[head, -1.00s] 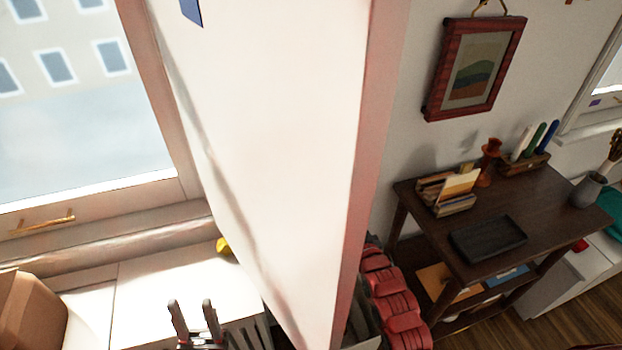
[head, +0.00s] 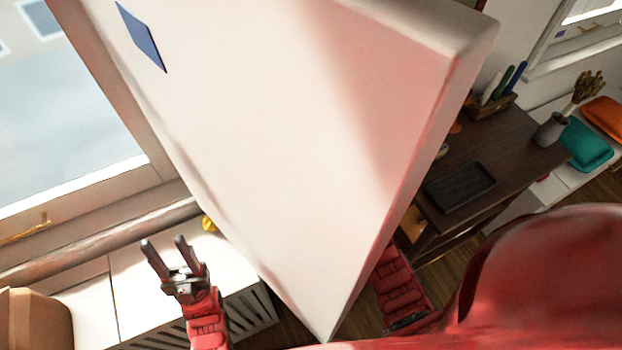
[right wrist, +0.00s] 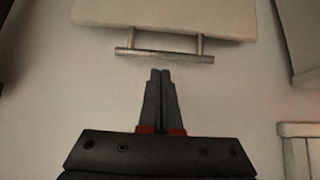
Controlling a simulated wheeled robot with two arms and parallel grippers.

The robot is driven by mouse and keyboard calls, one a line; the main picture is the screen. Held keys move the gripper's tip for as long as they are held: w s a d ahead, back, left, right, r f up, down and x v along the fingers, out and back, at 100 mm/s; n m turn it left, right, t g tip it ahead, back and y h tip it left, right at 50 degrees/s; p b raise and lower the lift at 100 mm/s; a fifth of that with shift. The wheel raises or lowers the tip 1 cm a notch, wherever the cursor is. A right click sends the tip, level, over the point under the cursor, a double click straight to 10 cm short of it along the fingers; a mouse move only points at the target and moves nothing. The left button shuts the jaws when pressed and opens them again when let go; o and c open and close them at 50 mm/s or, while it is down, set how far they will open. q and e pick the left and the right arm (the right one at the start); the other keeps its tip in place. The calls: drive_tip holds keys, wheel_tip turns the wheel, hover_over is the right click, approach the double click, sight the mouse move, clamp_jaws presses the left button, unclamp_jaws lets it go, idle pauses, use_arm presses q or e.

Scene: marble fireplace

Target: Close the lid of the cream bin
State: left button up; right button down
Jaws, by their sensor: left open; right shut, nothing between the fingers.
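A large cream panel (head: 290,140) with a blue patch (head: 142,37) fills the middle of the head view, standing tilted close to me. I cannot tell for sure whether it is the bin's lid. My left gripper (head: 165,243) is open and empty, left of the panel, above a white surface. My right gripper is hidden behind the panel in the head view. In the right wrist view, my right gripper (right wrist: 160,73) is shut and empty, just short of a metal bar handle (right wrist: 165,55) on a cream panel (right wrist: 170,15). Contact with the handle is not visible.
A white slatted unit (head: 185,265) stands under the window (head: 60,120), with a tan box (head: 38,318) at lower left. A dark wooden table (head: 520,145) with a black tray (head: 460,187) stands behind the panel at right. Wooden floor shows below the table.

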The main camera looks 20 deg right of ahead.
drive_tip(key=x, duration=0.3)
drive_tip(key=shift+r+p, duration=0.1)
drive_tip(key=shift+p, duration=0.2)
drive_tip(key=shift+w+f, duration=0.35)
drive_tip(key=shift+f, duration=0.15)
